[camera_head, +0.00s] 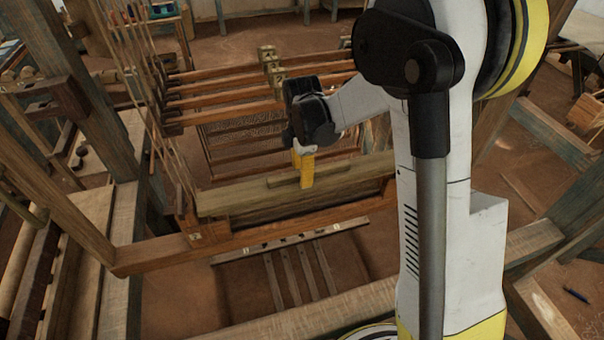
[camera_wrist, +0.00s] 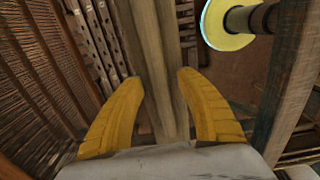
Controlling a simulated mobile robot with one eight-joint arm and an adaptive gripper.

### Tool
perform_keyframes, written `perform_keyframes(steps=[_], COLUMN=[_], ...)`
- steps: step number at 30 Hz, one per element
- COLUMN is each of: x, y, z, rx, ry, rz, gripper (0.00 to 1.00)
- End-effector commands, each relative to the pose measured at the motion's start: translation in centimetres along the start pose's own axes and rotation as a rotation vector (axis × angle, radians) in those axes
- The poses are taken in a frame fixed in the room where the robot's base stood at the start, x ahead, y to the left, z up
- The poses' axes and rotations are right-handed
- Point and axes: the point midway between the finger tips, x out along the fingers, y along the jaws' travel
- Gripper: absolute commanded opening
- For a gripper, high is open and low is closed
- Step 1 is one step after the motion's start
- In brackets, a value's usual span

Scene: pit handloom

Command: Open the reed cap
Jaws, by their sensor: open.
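The reed cap (camera_head: 240,195) is a long wooden beam lying across the front of the loom frame, with a short raised wooden grip bar (camera_head: 335,167) on top. My gripper (camera_head: 305,180) points down over the middle of this beam, at the grip bar, and hides part of it. In the wrist view, my yellow fingers (camera_wrist: 158,78) are spread apart. A long wooden bar (camera_wrist: 158,40) runs between them, with gaps showing on both sides near the tips. I cannot tell whether either finger touches the wood.
Several wooden shafts (camera_head: 230,88) and a mesh of heddles (camera_head: 240,135) stand behind the beam. A slanted loom post (camera_head: 60,190) is at left. Treadles (camera_head: 300,275) lie below in front. A loom post (camera_wrist: 290,80) rises at right in the wrist view.

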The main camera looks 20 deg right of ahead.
Motion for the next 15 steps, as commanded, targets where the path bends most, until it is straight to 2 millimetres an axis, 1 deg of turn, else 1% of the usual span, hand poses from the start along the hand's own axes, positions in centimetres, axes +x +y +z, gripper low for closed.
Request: perform_keyframes(steps=[8,9,11,12,13,15], x=[0.17,0.17,0.16,0.16,0.16,0.16], y=[0.0,0.0,0.0,0.0,0.0,0.0], z=[0.0,0.0,0.0,0.0,0.0,0.0], rx=[0.0,0.0,0.0,0.0,0.0,0.0], ry=[0.0,0.0,0.0,0.0,0.0,0.0], rz=[0.0,0.0,0.0,0.0,0.0,0.0], gripper=[0.43,0.36,0.18,0.05,0.0,0.0])
